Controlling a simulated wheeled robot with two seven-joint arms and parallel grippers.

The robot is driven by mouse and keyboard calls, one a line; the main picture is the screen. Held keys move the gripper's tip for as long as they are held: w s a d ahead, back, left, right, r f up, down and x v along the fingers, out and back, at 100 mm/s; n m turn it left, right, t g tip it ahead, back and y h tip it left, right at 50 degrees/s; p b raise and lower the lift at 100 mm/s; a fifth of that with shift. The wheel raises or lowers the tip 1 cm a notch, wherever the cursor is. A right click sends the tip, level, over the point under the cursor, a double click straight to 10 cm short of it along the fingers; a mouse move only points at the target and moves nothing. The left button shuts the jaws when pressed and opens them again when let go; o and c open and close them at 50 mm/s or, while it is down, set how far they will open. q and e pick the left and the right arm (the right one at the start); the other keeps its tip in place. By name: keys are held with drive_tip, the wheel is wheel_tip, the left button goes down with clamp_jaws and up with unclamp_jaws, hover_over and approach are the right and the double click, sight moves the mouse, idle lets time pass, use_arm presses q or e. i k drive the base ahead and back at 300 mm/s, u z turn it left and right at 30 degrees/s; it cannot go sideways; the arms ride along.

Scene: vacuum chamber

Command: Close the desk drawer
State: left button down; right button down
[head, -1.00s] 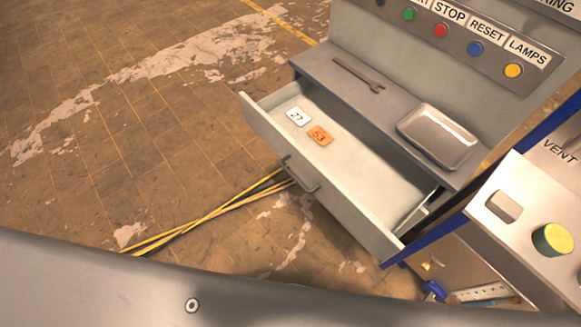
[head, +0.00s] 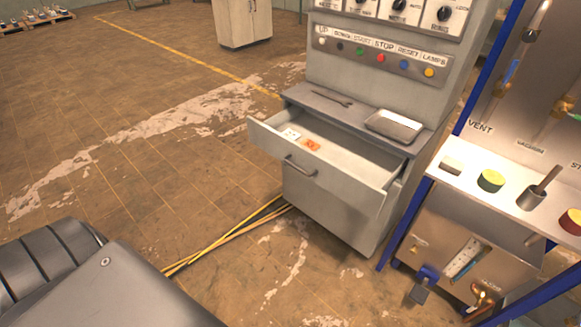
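The desk drawer (head: 330,165) is pulled out from the grey control desk (head: 330,215), below its narrow top. A dark bar handle (head: 300,165) is on its front panel. Inside the drawer lie a white card (head: 291,134) and an orange card (head: 311,144). Neither of my grippers shows in the head view. A grey part of my own body fills the lower left corner. Nothing touches the drawer.
A wrench (head: 332,98) and a metal tray (head: 394,126) lie on the desk top. To the right stands a blue-framed rig with a white shelf (head: 460,187). Yellow-black cables (head: 225,240) cross the floor left of the desk. The floor in front looks otherwise clear.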

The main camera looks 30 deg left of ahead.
sight(357, 169)
drive_tip(key=u, duration=0.55)
drive_tip(key=i, duration=0.9)
drive_tip(key=z, duration=0.35)
